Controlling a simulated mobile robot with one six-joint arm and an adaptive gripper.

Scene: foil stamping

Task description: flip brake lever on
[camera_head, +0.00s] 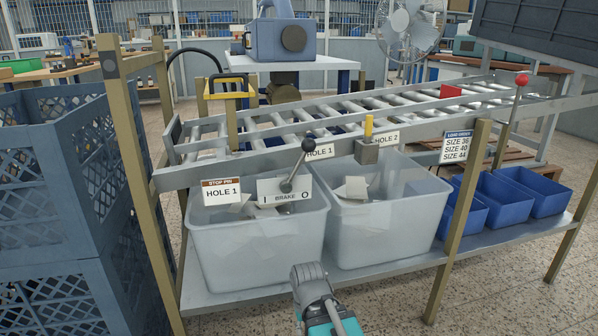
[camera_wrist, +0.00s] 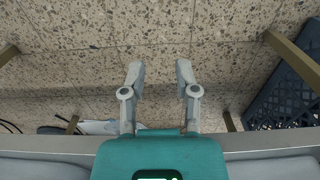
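The brake lever (camera_head: 296,167) is a grey rod with a dark ball knob, mounted at the front of the roller conveyor. It leans up and to the right, toward the O side of its white plate (camera_head: 270,188), marked I, BRAKE and O. In the wrist view my gripper (camera_wrist: 160,70) has its two grey fingers spread apart with nothing between them, over speckled floor. The grey and teal end of my arm shows at the bottom of the head view, below and apart from the lever. The fingers are not clear there, and the lever is not recognisable in the wrist view.
Two translucent bins (camera_head: 258,250) (camera_head: 385,220) stand on the shelf below the conveyor (camera_head: 325,117). Blue crates (camera_head: 60,215) are stacked left; blue trays (camera_head: 530,192) sit right.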

